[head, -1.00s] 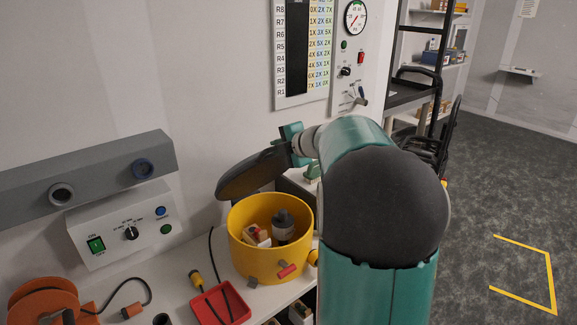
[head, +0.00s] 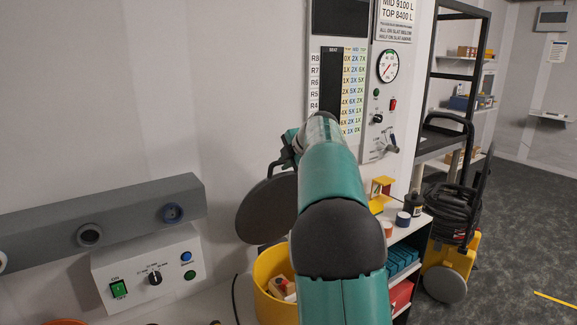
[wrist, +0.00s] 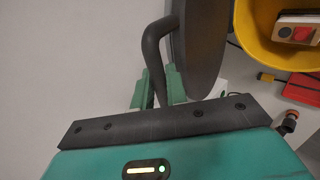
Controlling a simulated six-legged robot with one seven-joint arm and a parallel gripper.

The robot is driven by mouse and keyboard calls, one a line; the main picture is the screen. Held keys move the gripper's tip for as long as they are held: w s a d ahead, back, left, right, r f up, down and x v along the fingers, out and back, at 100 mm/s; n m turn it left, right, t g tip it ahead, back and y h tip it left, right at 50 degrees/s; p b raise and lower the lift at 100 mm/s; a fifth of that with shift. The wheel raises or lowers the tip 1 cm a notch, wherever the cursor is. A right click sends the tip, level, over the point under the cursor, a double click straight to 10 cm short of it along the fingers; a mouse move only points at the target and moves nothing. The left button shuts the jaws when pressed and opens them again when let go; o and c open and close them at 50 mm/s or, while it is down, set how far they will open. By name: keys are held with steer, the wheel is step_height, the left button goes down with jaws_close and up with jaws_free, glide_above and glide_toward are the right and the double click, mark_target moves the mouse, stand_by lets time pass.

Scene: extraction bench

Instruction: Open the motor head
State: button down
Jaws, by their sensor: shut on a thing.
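The motor head shows as a dark grey round disc (head: 267,210) with a bent dark handle. It stands steeply tilted above the rim of the yellow drum (head: 268,265), whose inside is open to view. My gripper (head: 290,150) is shut on the handle at the upper side of the disc. In the wrist view the green fingers (wrist: 158,90) close around the dark handle (wrist: 153,55), with the disc (wrist: 200,45) beside it. Whether the disc joins the drum by a hinge is hidden.
A grey rail (head: 130,212) and a white control box (head: 148,270) are on the left. Small objects (head: 284,288) lie in the drum. A shelf unit (head: 412,235) with cups and a bottle stands at right, beside a yellow wheeled machine (head: 447,270).

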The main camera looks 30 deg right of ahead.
steer(key=shift+w+f, duration=0.1)
steer(key=shift+w, duration=0.3)
steer(key=c, duration=1.5)
jaws_free()
steer(key=shift+s+r, duration=0.15)
steer(key=shift+r, duration=0.1)
steer(key=v, duration=1.3)
steer(key=shift+s+r, duration=0.2)
steer(key=shift+r, duration=0.05)
steer(key=shift+a, duration=0.1)
